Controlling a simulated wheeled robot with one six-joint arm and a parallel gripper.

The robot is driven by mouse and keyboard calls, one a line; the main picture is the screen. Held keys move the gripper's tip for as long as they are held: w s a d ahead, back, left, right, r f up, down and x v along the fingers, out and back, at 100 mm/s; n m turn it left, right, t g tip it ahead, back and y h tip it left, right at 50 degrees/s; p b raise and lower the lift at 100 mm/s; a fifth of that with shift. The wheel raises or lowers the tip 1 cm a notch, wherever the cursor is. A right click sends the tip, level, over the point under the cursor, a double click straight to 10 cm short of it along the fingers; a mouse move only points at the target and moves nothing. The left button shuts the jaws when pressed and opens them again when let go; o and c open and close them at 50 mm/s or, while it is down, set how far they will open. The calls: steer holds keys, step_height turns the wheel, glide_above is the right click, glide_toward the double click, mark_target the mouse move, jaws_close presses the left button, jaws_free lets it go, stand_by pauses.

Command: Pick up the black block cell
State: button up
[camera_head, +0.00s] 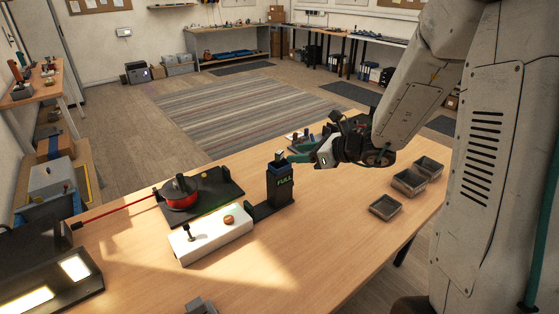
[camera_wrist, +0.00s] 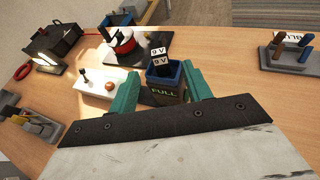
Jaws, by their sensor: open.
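The black block cell (camera_wrist: 158,57) carries white "9 V" labels and stands upright in the open top of a dark blue-rimmed holder marked FULL (camera_wrist: 164,93). In the head view the cell (camera_head: 281,155) shows as a small pale-topped end above the dark FULL holder (camera_head: 280,189). My gripper (camera_wrist: 160,72) has two teal fingers spread apart, with nothing held between them. In the wrist view the fingers flank the holder and cell. In the head view my gripper (camera_head: 297,155) is beside the cell, just right of it. The cell's lower part is hidden in the holder.
A white box (camera_head: 211,235) with a small lever and a round knob adjoins the holder. A red-and-black round device (camera_head: 180,191) sits on a black plate behind it. Several grey trays (camera_head: 386,207) stand at the right. The front middle of the wooden table is clear.

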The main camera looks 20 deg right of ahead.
mark_target(282, 153)
steer(key=x, duration=0.7)
steer(key=shift+w+a+r, duration=0.2)
steer(key=shift+w, duration=0.05)
jaws_close()
